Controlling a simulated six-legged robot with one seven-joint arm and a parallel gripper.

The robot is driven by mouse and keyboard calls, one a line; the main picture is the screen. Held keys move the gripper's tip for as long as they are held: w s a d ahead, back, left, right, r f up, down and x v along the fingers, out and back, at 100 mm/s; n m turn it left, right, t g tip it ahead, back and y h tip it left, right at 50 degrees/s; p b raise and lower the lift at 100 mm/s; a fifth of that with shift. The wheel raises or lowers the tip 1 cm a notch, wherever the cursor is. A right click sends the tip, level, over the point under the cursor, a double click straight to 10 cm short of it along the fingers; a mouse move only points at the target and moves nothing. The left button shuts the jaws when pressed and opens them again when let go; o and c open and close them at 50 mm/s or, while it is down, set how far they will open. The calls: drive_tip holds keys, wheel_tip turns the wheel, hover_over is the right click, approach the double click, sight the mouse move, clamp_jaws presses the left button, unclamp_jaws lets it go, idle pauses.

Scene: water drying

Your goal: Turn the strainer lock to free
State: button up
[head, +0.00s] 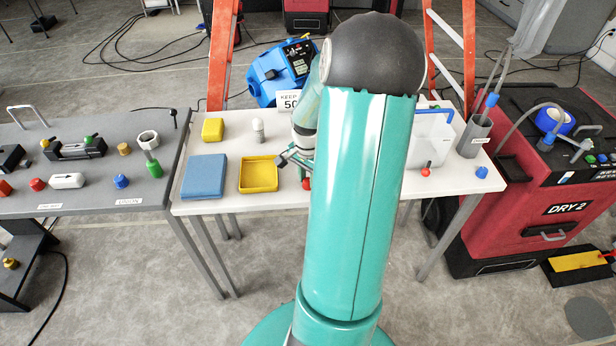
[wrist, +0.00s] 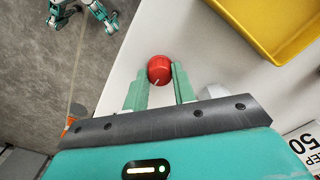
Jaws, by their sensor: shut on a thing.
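A round red knob (wrist: 159,69) with a pale pointer line sits by the edge of the white table (wrist: 122,85). It appears to be the strainer lock, but I see no label on it. My gripper (wrist: 160,80) is shut on this knob, with one green finger on each side. In the head view the red knob (head: 306,184) shows only partly at the front of the table, beside my arm. My arm hides much of the table's middle and the area right of the knob.
A yellow tray (head: 244,186) lies left of the knob, with a blue pad (head: 204,164) beyond it. A clear bin (head: 432,150) and a grey cup (head: 474,140) stand at the right. A grey bench (head: 90,203) adjoins at left; a red machine (head: 530,165) stands at right.

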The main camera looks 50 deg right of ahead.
drive_tip(key=shift+n, duration=0.5)
drive_tip(key=n, duration=0.3)
drive_tip(key=shift+n, duration=0.3)
drive_tip(key=n, duration=0.4)
drive_tip(key=shift+n, duration=0.3)
drive_tip(key=n, duration=0.8)
drive_tip(key=shift+n, duration=0.3)
drive_tip(key=o, duration=1)
